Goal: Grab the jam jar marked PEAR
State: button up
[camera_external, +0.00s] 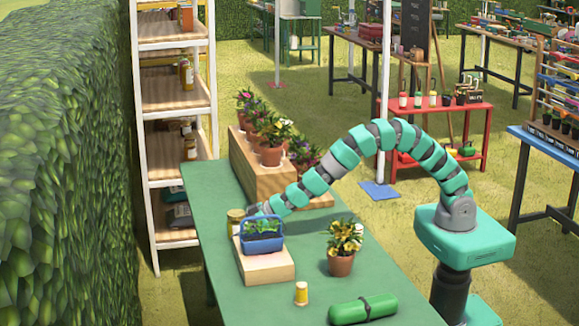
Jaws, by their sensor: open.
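A jar with a yellowish lid (235,216) stands on the green table (220,275), behind and left of a blue basket of plants. Its label is too small to read, so I cannot tell whether it says PEAR. My gripper (252,211) is at the end of the teal arm, low over the table, close beside the jar on its right. It is open. The blue basket partly hides its fingers, and I cannot tell whether they touch the jar.
The blue basket (262,243) sits on a wooden block (265,268) just in front of my gripper. A wooden riser (262,178) with potted flowers is behind.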

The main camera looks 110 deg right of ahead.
jog(key=shift+w+d+f, duration=0.1)
jog(key=shift+w+f, duration=0.1)
jog(key=shift+w, duration=0.15)
jog(key=shift+c, duration=0.3)
jog(key=c, duration=1.3)
jog(key=shift+c, duration=0.2)
jog(key=shift+r, duration=0.1)
